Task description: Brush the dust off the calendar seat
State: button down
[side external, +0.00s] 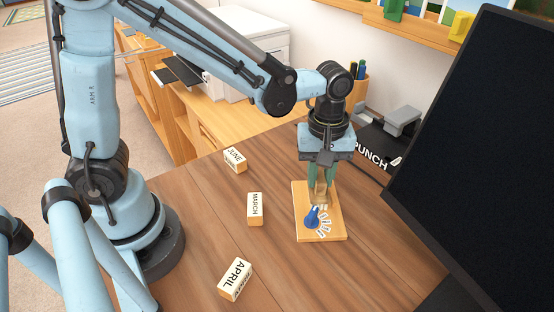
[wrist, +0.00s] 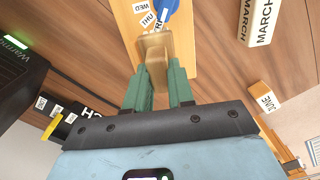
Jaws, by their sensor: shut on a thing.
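The calendar is a pale wooden board (side external: 308,229) lying on the desk, with a blue pointer (side external: 312,217) and a fan of white day labels. In the wrist view the board (wrist: 186,45) is at the top, with the blue pointer (wrist: 172,10) and labels reading WED and THU. My gripper (side external: 319,193) points down over the board, its green fingers shut on a tan wooden piece (wrist: 153,48). I cannot tell whether this piece is a brush or part of the calendar, or whether it touches the board. No dust is clearly visible, and the fingers hide part of the board.
Blocks marked JUNE (side external: 235,160), MARCH (side external: 255,209) and APRIL (side external: 235,279) lie to the left on the desk. A black hole punch (side external: 378,150) and a pen holder (side external: 358,88) stand behind. A large dark monitor (side external: 480,150) bounds the right side.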

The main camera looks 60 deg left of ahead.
jog(key=w+a, duration=0.2)
jog(key=a, duration=0.1)
jog(key=shift+f+y, duration=0.15)
jog(key=shift+y, duration=0.15)
jog(key=shift+s+d, duration=0.55)
jog(key=shift+d, duration=0.25)
jog(key=shift+s+d, duration=0.5)
jog(key=shift+d, duration=0.25)
jog(key=shift+s+d+r, duration=0.15)
jog(key=shift+d+r, duration=0.05)
jog(key=shift+w+a+r, duration=0.1)
jog(key=shift+w+a, duration=0.45)
jog(key=shift+a, duration=0.3)
jog(key=shift+w+a+r, duration=0.1)
jog(key=shift+w+a, duration=0.4)
jog(key=shift+a, duration=0.3)
notch_tip(320, 180, up, 8)
